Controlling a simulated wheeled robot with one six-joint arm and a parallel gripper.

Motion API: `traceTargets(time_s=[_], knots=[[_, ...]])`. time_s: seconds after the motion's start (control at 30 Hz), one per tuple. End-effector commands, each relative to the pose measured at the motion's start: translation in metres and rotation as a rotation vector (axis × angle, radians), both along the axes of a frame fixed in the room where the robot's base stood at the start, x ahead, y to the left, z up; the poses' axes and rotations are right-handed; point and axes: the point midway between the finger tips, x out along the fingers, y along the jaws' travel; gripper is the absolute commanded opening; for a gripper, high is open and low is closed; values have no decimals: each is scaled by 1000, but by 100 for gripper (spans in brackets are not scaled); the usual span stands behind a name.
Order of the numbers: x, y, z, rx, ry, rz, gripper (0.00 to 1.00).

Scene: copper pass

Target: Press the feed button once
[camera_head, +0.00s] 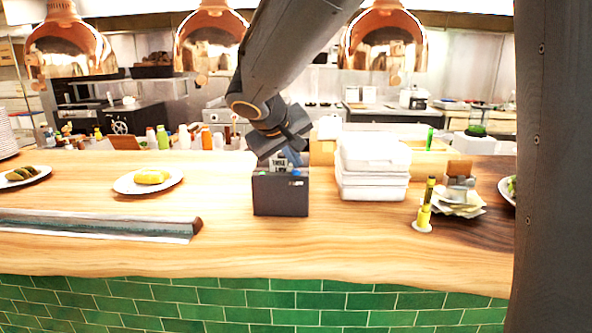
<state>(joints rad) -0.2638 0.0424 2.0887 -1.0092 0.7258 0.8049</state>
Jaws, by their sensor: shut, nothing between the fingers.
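A dark box-shaped printer (280,196) stands on the wooden counter, with a white printed slip (279,163) showing at its top. Small green and blue spots show along its top edge; I cannot tell which one is the feed button. My gripper (291,158) comes down from above and is shut and empty, right at the top of the printer. It hides part of the printer's top. I cannot tell whether the fingertips touch it.
White stacked containers (373,167) stand close to the printer's right. A yellow bottle-like item (424,213) and a pile of papers (458,203) are further right. A plate with yellow food (148,182) and a long metal rail (95,224) lie left. Copper lamps (385,42) hang above. The counter front is clear.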

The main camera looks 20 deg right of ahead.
Motion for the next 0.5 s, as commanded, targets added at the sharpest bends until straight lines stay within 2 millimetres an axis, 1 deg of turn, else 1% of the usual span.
traceTargets(time_s=[0.03, 0.13, 0.5], knots=[[0, 0, 4, 1, -1, 0, 0], [0, 0, 9, 1, -2, -1, 0], [0, 0, 10, 1, -1, -1, 0]])
